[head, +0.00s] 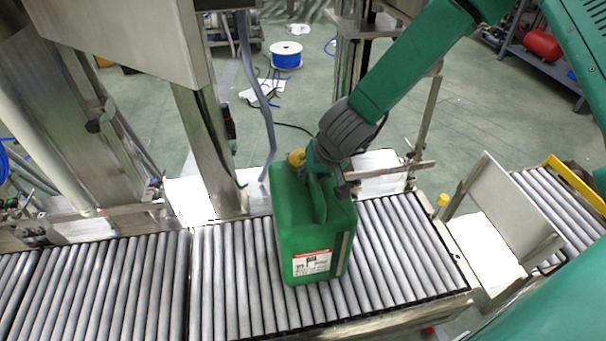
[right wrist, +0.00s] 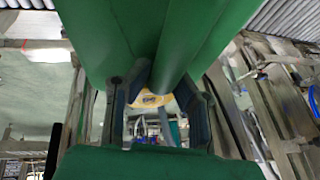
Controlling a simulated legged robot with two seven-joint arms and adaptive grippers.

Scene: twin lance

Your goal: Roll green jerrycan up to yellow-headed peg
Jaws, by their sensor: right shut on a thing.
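The green jerrycan (head: 305,240) stands upright on the roller conveyor (head: 390,255) in the head view, with a red and white label on its near side and a yellow cap (head: 297,158) at its top. The yellow-headed peg (head: 442,200) is to the right, at the right end of the rollers, apart from the can. My right gripper (head: 330,182) is shut on the can's top handle. In the right wrist view the green can (right wrist: 160,40) fills the top, with the gripper fingers (right wrist: 160,95) on either side of its handle. My left gripper is not in view.
A metal post (head: 207,140) and a grey hose rise behind the conveyor on the left. Bare rollers lie between can and peg.

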